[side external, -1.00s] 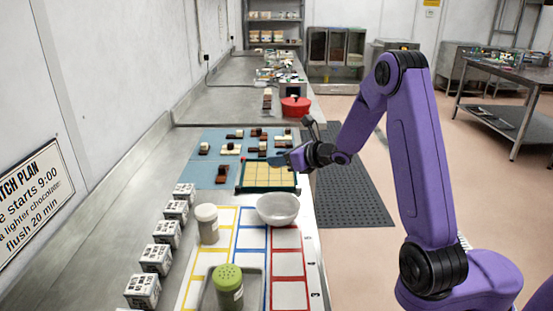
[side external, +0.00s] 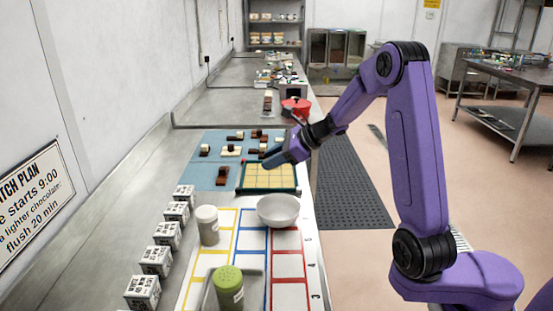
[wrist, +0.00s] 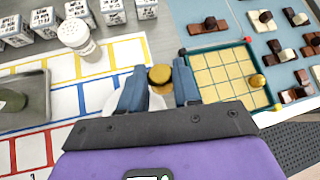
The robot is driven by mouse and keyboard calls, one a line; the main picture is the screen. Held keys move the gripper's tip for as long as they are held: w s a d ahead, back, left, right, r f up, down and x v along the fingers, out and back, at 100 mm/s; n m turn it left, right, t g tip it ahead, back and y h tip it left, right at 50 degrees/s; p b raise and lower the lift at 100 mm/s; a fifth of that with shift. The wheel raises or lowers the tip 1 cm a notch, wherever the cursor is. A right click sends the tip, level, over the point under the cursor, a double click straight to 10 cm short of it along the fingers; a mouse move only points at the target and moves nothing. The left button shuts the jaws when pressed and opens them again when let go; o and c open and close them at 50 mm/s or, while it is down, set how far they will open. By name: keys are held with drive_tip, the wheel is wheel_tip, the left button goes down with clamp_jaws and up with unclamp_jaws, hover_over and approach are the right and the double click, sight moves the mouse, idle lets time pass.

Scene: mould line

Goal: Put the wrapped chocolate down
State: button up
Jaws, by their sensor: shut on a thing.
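A gold, foil-wrapped chocolate (wrist: 159,76) is between the blue fingers of my gripper (wrist: 158,88) in the wrist view. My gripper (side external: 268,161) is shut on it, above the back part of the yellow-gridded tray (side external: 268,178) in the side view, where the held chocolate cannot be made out. The tray has a dark green rim and also shows to the right of my fingers in the wrist view (wrist: 222,74). A second gold ball (wrist: 257,80) sits at the tray's right side in the wrist view.
A white bowl (side external: 278,210) stands just in front of the tray. A white-lidded shaker (side external: 207,225) and a green-topped shaker (side external: 228,288) stand nearby. Brown and white chocolate pieces (side external: 231,150) lie on the blue mat (side external: 203,176). Several printed boxes (side external: 167,236) line the left.

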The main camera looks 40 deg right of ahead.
sight(286, 202)
drive_tip(key=s+a+n+g+y, duration=0.1)
drive_tip(key=s+n+g, duration=0.15)
drive_tip(key=n, duration=1.05)
drive_tip(key=s+n+g+y, duration=0.15)
drive_tip(key=s+n, duration=0.25)
drive_tip(key=n, duration=0.9)
drive_tip(key=shift+g, duration=0.3)
drive_tip(key=shift+w+f, duration=0.1)
drive_tip(key=shift+f, duration=5.2)
drive_tip(key=o, duration=1.1)
